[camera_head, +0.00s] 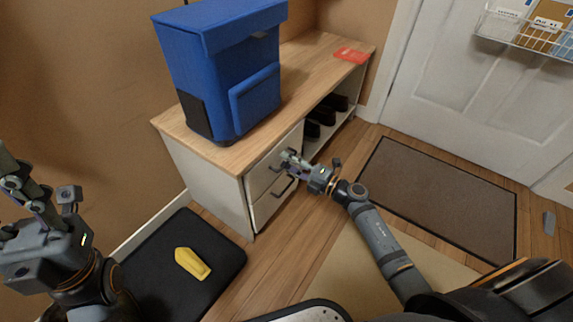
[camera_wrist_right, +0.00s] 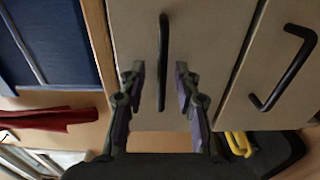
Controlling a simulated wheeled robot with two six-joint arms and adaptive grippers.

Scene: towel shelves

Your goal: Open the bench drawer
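The wooden-topped bench (camera_head: 310,72) has two light drawer fronts at its near end, each with a dark bar handle. Both drawers look closed. My right gripper (camera_head: 288,160) is at the upper drawer front. In the right wrist view, the right gripper (camera_wrist_right: 158,80) is open, with its fingers on either side of the upper drawer handle (camera_wrist_right: 163,50); a gap shows on both sides. The lower drawer handle (camera_wrist_right: 290,68) is off to the right there. My left gripper (camera_head: 42,188) is at the left edge, open and empty, away from the bench.
A blue bag (camera_head: 222,65) stands on the bench top, with a red item (camera_head: 351,55) farther back. Dark shoes (camera_head: 322,115) fill the open shelf. A yellow object (camera_head: 192,263) lies on the black mat (camera_head: 225,255). A brown doormat (camera_head: 440,195) lies right, before the door.

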